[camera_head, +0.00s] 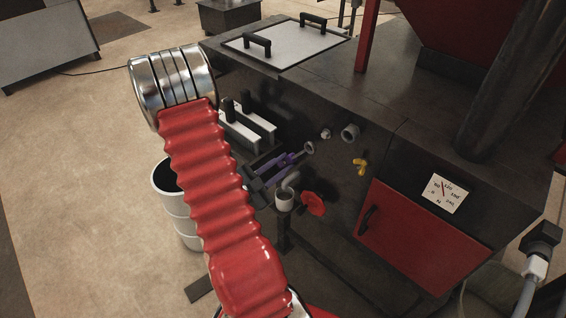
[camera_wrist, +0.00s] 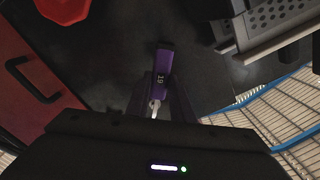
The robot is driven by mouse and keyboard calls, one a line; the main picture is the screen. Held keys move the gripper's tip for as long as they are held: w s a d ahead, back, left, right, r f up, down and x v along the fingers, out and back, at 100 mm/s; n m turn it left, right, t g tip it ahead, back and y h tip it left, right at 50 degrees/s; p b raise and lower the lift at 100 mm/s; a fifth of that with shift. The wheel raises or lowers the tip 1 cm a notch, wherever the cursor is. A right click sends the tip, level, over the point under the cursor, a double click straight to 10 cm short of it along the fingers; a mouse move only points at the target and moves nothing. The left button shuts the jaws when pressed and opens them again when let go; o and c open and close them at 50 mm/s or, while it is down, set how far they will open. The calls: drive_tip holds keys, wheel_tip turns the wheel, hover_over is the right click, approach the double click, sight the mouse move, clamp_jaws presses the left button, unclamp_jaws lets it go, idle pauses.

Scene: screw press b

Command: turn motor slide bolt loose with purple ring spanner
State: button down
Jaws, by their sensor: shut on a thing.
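My gripper (camera_head: 272,172) is shut on the purple ring spanner (camera_head: 286,159) in front of the dark machine side. In the wrist view the spanner (camera_wrist: 162,66) lies between my two fingers, with a white "19" on its purple handle. A grey ring-like shape (camera_head: 309,148) shows at the spanner's far end in the head view, close to the panel. I cannot tell whether it sits around a bolt or only near one. A small pale bolt-like fitting (camera_head: 326,133) is just right of it; I cannot tell if it is the motor slide bolt.
A round grey collar (camera_head: 350,132), a yellow wing-shaped handle (camera_head: 360,166) and a red knob (camera_head: 313,203) are on or near the panel. A red door (camera_head: 420,238) is to the right. A white drum (camera_head: 180,215) stands left.

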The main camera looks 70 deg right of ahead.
drive_tip(key=shift+w, duration=0.1)
idle(0.3)
drive_tip(key=shift+x, duration=1.75)
drive_tip(key=shift+w+d+r, duration=0.1)
drive_tip(key=shift+d+r, duration=0.05)
drive_tip(key=shift+d, duration=0.15)
drive_tip(key=w+r+m, duration=0.1)
drive_tip(key=m, duration=0.1)
drive_tip(key=w+d+r+m, duration=0.1)
drive_tip(key=r+m, duration=0.1)
drive_tip(key=m, duration=0.1)
drive_tip(key=shift+w+r, duration=0.3)
drive_tip(key=shift+w, duration=0.1)
wheel_tip(320, 180, up, 9)
drive_tip(key=m, duration=1)
drive_tip(key=shift+d, duration=0.45)
drive_tip(key=shift+x, duration=1)
drive_tip(key=shift+s, duration=0.1)
